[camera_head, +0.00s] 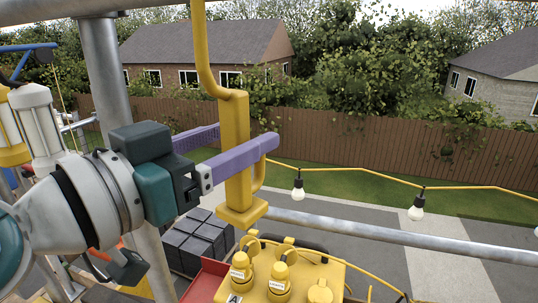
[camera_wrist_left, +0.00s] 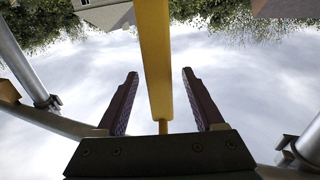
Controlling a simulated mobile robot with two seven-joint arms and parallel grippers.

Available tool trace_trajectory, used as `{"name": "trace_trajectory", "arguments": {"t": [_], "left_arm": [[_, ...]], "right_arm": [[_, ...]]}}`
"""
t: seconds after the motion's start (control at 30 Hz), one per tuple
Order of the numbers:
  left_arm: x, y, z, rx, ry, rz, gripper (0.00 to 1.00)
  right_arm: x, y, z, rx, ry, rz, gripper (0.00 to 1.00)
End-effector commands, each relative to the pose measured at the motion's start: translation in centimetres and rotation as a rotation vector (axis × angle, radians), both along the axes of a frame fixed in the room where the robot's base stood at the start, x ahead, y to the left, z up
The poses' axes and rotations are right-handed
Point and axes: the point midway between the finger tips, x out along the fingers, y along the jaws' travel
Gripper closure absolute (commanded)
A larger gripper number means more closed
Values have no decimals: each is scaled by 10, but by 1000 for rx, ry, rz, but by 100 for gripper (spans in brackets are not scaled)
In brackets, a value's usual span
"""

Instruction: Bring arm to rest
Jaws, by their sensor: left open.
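My left arm comes in from the left in the head view, and its gripper (camera_head: 246,136) has two purple fingers spread apart. They reach to either side of a yellow upright piece (camera_head: 235,108), a bent rod that widens into a block. In the left wrist view my left gripper (camera_wrist_left: 160,73) is open, and the yellow piece (camera_wrist_left: 154,45) runs between the fingers with a gap on both sides. My right gripper is not in view.
A yellow box with plugs (camera_head: 320,291) stands below the gripper. A grey scaffold rail (camera_head: 400,238) crosses at the right, with a bulb string (camera_head: 416,208) above it. A scaffold post (camera_head: 103,65) rises behind my arm. Dark stacked blocks (camera_head: 197,240) lie below.

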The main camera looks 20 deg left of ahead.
Motion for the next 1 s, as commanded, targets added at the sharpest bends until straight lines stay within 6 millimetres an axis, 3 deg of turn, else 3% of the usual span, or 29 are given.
{"name": "trace_trajectory", "arguments": {"t": [0.3, 0.57, 0.67, 0.77, 0.87, 1.0], "left_arm": [[-52, 20, -4, 2, 0, 0, 30], [-65, 24, 0, 2, 7, -2, 30], [-70, 16, -4, 31, 80, -26, 30], [-85, 4, -19, 99, 263, -61, 30], [-115, 2, -44, 184, 524, -61, 30], [-168, 20, -68, 282, 878, 23, 30]], "right_arm": [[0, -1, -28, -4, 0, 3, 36], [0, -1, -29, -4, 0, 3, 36], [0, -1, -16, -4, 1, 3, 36], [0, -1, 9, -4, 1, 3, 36], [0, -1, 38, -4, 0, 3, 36], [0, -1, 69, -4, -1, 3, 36]]}}
